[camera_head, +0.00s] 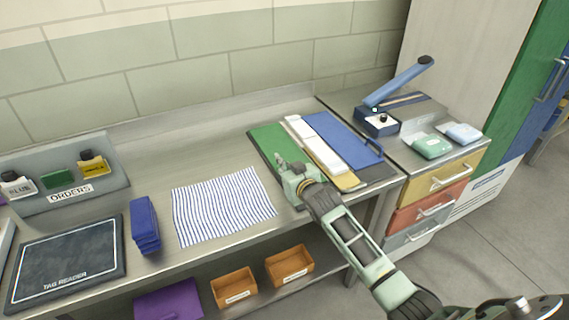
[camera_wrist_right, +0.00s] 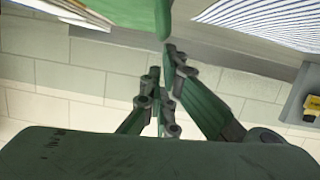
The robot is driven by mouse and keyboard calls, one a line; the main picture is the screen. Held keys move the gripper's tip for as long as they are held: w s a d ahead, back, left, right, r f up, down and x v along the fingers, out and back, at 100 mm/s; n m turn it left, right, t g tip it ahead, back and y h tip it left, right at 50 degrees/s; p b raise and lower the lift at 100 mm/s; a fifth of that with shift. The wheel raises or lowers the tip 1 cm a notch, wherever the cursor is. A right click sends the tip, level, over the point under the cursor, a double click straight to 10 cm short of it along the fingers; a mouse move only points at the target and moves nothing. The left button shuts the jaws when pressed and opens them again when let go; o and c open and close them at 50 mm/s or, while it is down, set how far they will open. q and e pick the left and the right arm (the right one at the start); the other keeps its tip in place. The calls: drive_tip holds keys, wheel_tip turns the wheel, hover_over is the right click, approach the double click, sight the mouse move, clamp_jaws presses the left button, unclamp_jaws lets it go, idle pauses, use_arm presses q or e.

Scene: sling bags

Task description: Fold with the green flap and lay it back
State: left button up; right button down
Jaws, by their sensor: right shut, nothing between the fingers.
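A folding board lies on the metal table at the right. Its green flap (camera_head: 270,142) lies flat on the left side, its blue flap (camera_head: 340,138) on the right. A long white folded piece (camera_head: 318,145) lies between them, with a yellow panel (camera_head: 347,182) showing at its near end. My right gripper (camera_head: 281,163) is at the near part of the green flap, shut and empty, and hides some of it. In the right wrist view the green flap (camera_wrist_right: 138,14) shows at the top, close to my fingertips (camera_wrist_right: 170,70); I cannot tell whether they touch. My left gripper is not in view.
A blue-and-white striped cloth (camera_head: 222,206) lies left of the board, with a stack of blue pieces (camera_head: 144,225) and a tag reader (camera_head: 68,264) further left. A sealer (camera_head: 378,122) and two packets stand on the drawer cabinet at the right.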

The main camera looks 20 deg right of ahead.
drive_tip(key=shift+a+f, duration=0.1)
drive_tip(key=shift+f, duration=0.05)
idle(0.4)
